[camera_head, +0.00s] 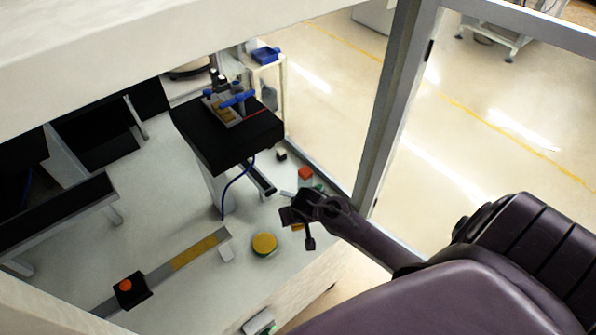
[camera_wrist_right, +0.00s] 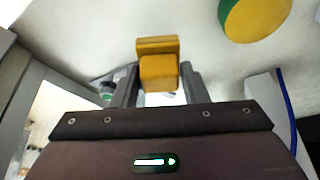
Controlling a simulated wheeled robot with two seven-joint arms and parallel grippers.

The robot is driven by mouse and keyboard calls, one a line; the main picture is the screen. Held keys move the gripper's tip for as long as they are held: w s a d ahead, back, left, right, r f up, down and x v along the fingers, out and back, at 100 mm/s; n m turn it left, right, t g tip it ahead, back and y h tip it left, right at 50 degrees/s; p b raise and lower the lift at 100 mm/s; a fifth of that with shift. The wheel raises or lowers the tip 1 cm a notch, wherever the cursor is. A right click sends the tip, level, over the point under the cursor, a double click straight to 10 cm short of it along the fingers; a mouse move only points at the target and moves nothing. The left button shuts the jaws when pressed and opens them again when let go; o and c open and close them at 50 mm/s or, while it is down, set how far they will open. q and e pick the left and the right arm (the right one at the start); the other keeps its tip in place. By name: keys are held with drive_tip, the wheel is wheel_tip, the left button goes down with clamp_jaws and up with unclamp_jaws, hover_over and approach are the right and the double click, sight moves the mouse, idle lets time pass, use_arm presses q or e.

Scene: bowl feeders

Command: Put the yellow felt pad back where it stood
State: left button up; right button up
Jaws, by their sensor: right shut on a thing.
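The yellow felt pad (camera_wrist_right: 158,68) shows as a small, blocky yellow piece between the two fingers of my right gripper (camera_wrist_right: 159,76) in the wrist view. The gripper is shut on it. In the head view my right gripper (camera_head: 299,216) is over the right part of the white worktop, and only a little of the yellow pad (camera_head: 297,227) shows below it. I cannot tell whether the pad touches the worktop. My left gripper is not in view.
A round yellow piece with a green side (camera_head: 264,243) lies left of the gripper. A red block (camera_head: 305,173) and a dark block with a pale top (camera_head: 281,154) lie beyond. A black platform (camera_head: 228,140) stands back left; a grey post (camera_head: 385,105) rises at right.

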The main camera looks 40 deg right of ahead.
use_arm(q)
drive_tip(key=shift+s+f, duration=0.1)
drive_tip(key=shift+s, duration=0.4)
use_arm(e)
drive_tip(key=shift+f, duration=1.95)
drive_tip(key=shift+f, duration=0.1)
drive_tip(key=o, duration=0.9)
drive_tip(key=shift+r, duration=0.25)
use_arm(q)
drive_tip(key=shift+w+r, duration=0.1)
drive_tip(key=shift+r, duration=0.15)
use_arm(e)
drive_tip(key=v, duration=1.1)
drive_tip(key=shift+s+r, duration=0.2)
drive_tip(key=shift+r, duration=0.15)
